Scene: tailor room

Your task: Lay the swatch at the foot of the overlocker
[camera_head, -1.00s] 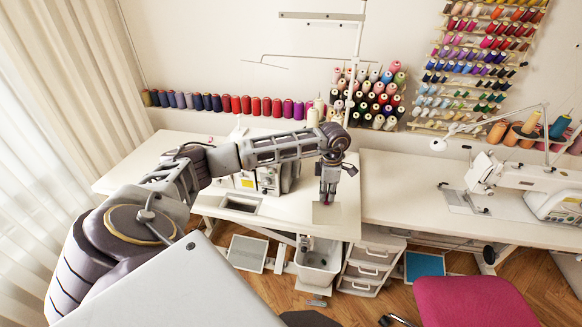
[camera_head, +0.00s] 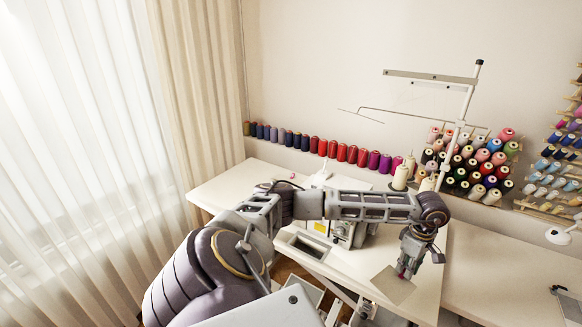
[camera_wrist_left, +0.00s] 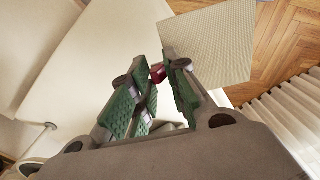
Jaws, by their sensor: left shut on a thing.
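The swatch, a flat beige square (camera_head: 393,285), is at the front right part of the sewing table. It also shows in the left wrist view (camera_wrist_left: 210,45), overlapping the table edge and the floor. My left gripper (camera_head: 404,270) points down and is shut on a small red part at the swatch's near corner; its fingertips (camera_wrist_left: 160,78) show in the wrist view. I cannot tell whether the swatch touches the table. My right gripper is not in view.
A thread stand (camera_head: 462,110) rises behind the overlocker. Thread cones (camera_head: 470,165) line the wall. An opening (camera_head: 309,246) lies in the table left of the overlocker. A second table (camera_head: 505,270) adjoins on the right. A curtain (camera_head: 80,150) hangs at left.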

